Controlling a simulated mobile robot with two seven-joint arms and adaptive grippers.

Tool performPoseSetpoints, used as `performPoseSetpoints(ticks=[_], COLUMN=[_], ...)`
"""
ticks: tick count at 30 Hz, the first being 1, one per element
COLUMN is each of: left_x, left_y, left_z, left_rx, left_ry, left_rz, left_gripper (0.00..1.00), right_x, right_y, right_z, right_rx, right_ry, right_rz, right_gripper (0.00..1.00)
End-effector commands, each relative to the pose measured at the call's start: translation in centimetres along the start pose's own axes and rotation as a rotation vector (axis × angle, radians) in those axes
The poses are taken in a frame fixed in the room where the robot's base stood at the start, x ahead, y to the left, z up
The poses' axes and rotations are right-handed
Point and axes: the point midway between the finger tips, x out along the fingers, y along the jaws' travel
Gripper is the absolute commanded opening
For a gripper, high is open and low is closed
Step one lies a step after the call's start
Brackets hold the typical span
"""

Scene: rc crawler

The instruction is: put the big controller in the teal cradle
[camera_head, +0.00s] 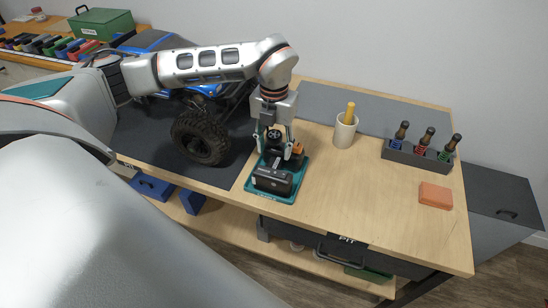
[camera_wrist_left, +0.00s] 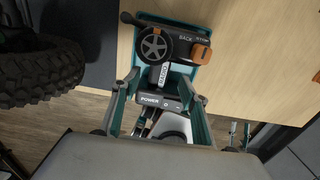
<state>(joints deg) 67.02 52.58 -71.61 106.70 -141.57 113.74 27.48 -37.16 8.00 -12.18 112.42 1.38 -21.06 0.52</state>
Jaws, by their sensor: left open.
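The big controller (camera_head: 272,181) is dark with a wheel on top and an orange part at its side. It stands in the teal cradle (camera_head: 287,199) near the table's front edge. The wrist view shows the controller (camera_wrist_left: 172,45) from above, with the teal cradle (camera_wrist_left: 147,18) around its base. My left gripper (camera_head: 276,152) is open above the cradle, its fingers on either side of the controller's upper part. I cannot tell whether they touch it. The fingers hide part of the controller. My right gripper is out of view.
A blue crawler with big black tyres (camera_head: 201,138) stands on the dark mat to the left. A cream cup (camera_head: 345,132), a grey holder with several drivers (camera_head: 416,157) and an orange block (camera_head: 435,196) stand to the right. The table's front right is clear.

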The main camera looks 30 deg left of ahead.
Motion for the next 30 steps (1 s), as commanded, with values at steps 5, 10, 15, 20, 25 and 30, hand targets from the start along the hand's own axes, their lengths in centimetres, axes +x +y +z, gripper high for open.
performPoseSetpoints(ticks=[5,10,15,20,25,30], left_x=[-3.3,-4.9,-5.2,-5.2,-5.2,-5.2], left_y=[0.0,0.0,0.0,0.0,0.0,0.0], left_z=[0.1,0.0,-0.1,-0.1,-0.1,-0.1], left_rx=[0.002,0.001,0.001,0.001,0.001,0.001], left_ry=[-0.003,0.0,0.002,0.002,0.002,0.002], left_rz=[-0.001,0.0,0.0,0.0,0.0,0.0], left_gripper=[0.44,0.44,0.44,0.44,0.44,0.44], right_x=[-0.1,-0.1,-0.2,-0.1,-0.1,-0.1], right_y=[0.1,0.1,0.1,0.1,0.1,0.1], right_z=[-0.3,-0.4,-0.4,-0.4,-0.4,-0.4], right_rx=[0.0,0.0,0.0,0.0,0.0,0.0], right_ry=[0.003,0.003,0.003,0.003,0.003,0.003], right_rz=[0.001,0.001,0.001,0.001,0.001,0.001], right_gripper=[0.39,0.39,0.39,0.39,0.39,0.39])
